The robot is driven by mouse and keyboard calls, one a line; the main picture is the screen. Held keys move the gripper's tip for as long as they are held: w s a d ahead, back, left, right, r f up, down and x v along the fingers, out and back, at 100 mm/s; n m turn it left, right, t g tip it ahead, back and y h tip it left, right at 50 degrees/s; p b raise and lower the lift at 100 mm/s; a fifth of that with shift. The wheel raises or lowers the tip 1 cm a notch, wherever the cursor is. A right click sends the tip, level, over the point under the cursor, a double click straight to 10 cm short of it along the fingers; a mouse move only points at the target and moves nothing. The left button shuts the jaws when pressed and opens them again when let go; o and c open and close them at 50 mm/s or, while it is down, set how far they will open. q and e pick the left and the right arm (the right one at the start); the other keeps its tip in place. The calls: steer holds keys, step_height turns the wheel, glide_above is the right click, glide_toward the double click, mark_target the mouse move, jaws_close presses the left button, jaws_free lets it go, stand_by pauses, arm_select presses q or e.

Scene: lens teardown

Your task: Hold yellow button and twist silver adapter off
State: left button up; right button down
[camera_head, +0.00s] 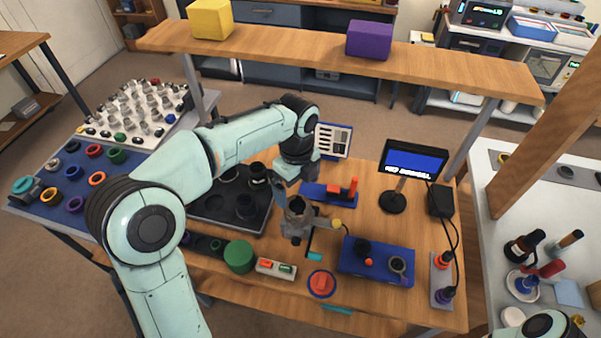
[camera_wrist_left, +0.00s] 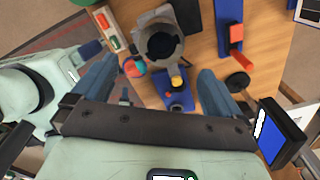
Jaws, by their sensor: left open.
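A silver-grey ring-shaped piece, which looks like the adapter (camera_head: 297,207), stands upright on the wooden bench in the head view. It shows in the left wrist view as a ring with a dark opening (camera_wrist_left: 143,46). A small yellow button (camera_head: 337,223) sticks out at its right side; it also shows in the left wrist view (camera_wrist_left: 176,82). My left gripper (camera_head: 287,187) is open above the adapter, its fingers pointing down. In the left wrist view its two blue-grey fingers are wide apart with nothing between them gripped. My right gripper is out of sight.
A blue tray (camera_head: 355,268) with small parts lies to the right. A green cylinder (camera_head: 239,256), a switch box (camera_head: 276,268) and a red knob on a blue disc (camera_head: 321,282) are in front. A small monitor (camera_head: 412,160) stands behind right. A wooden shelf (camera_head: 300,49) spans the back.

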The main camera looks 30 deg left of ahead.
mark_target(298, 208)
arm_select(q)
step_height(298, 208, down, 10)
steer(key=shift+w+f+b, duration=0.1)
steer(key=shift+w+b, duration=0.05)
steer(key=shift+b, duration=0.4)
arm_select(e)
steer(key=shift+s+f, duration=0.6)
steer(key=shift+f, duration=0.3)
arm_select(q)
steer(key=c, duration=1)
steer(key=shift+n, duration=1.4)
steer(key=shift+c, duration=0.2)
steer(key=shift+n, duration=0.5)
steer(key=shift+r+p, duration=0.55)
steer(key=shift+r, duration=0.55)
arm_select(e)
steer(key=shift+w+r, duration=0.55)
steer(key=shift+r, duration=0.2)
